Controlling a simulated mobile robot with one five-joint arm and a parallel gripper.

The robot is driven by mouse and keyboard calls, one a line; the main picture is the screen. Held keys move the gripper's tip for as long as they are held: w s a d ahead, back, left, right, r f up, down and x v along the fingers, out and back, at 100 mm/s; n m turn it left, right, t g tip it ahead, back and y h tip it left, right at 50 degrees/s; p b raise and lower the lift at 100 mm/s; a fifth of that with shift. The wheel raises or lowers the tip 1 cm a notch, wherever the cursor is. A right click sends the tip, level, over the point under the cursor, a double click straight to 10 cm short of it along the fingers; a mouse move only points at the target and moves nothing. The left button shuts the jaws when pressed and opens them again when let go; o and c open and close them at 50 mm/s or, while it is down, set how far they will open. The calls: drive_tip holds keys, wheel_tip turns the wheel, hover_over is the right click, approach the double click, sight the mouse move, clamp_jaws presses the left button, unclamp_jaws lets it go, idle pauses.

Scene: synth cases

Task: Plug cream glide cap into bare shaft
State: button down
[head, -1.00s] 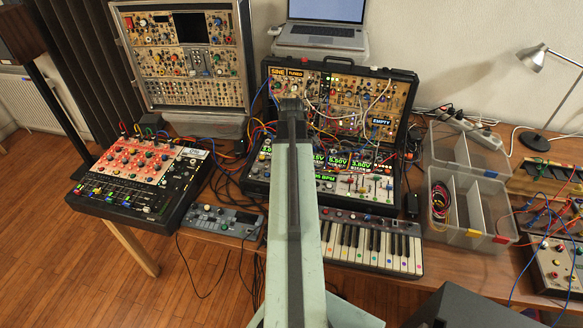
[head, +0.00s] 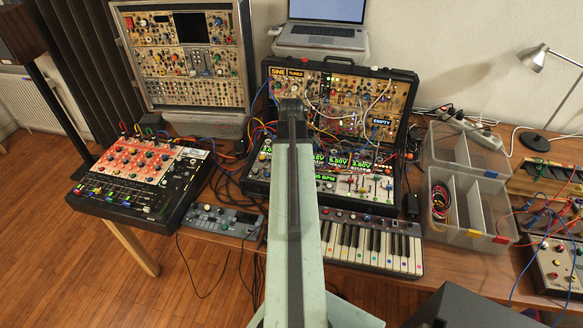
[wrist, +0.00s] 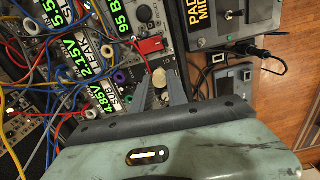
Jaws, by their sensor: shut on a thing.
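The cream glide cap (wrist: 159,77) shows in the wrist view as a small pale round top between my two finger tips. My gripper (wrist: 160,86) is shut on it, one grey finger on each side, above the synth panel near its right edge. The lower part of the cap is hidden by the fingers. I cannot pick out the bare shaft; it may be hidden below the cap or too small to tell. In the head view my arm covers the gripper and part of the synth case (head: 254,178).
Patch cables (wrist: 50,70) crowd the panel left of my gripper. A red block (wrist: 149,45) and a pale knob (wrist: 145,14) stand just beyond. A grey box (wrist: 215,24) with a label lies at upper right. A small keyboard (head: 372,243) sits in front of the case.

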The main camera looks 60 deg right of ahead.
drive_tip(key=shift+f, duration=0.15)
drive_tip(key=shift+f+b, duration=0.35)
drive_tip(key=shift+b, duration=0.15)
drive_tip(key=shift+f+b, duration=0.85)
drive_tip(key=c, duration=1.2)
unclamp_jaws()
drive_tip(key=shift+r, duration=0.1)
wheel_tip(320, 180, up, 8)
drive_tip(key=p, duration=0.8)
